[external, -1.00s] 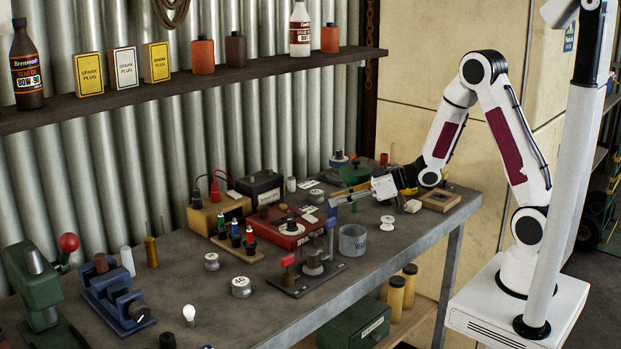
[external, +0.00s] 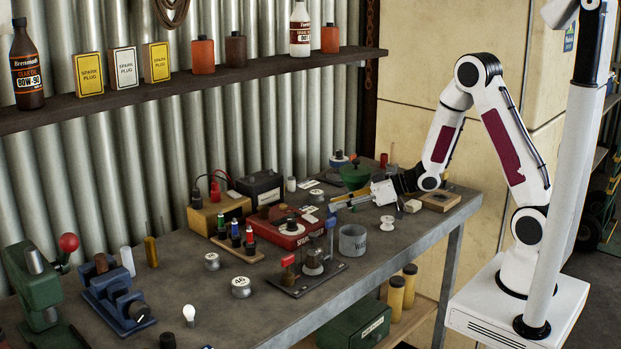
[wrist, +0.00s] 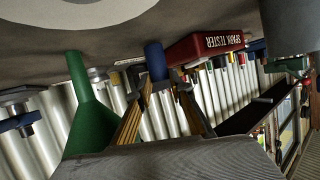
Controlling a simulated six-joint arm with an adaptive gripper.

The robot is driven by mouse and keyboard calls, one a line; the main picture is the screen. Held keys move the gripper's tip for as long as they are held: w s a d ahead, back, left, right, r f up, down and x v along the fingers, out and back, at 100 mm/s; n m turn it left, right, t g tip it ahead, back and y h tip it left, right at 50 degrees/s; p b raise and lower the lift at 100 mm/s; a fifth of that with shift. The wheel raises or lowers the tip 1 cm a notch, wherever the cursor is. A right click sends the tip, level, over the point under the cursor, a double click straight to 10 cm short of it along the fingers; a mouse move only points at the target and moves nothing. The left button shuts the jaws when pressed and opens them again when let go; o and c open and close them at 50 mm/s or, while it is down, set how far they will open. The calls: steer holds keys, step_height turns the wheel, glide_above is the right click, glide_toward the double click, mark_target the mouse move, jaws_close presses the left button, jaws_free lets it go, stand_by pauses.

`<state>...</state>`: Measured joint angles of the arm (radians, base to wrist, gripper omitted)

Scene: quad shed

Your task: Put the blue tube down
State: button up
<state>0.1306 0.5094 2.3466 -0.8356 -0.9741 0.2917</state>
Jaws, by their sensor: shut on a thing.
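The tube sticks out past the fingers towards the grey bench top, which fills the upper part of that view. Whether the tube's end touches the bench cannot be told. In the external view the tube is too small and crowded to make out surely.
A plate with upright posts (external: 310,277) is at the front edge.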

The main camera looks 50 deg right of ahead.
steer(key=shift+f, duration=0.15)
steer(key=o, duration=0.9)
steer(key=shift+r, duration=0.55)
steer(key=shift+s+d+r, duration=0.1)
steer(key=shift+s+r, duration=0.05)
steer(key=shift+r, duration=0.05)
steer(key=v, duration=1.1)
steer(key=shift+s+d, duration=0.15)
steer(key=shift+d, duration=0.05)
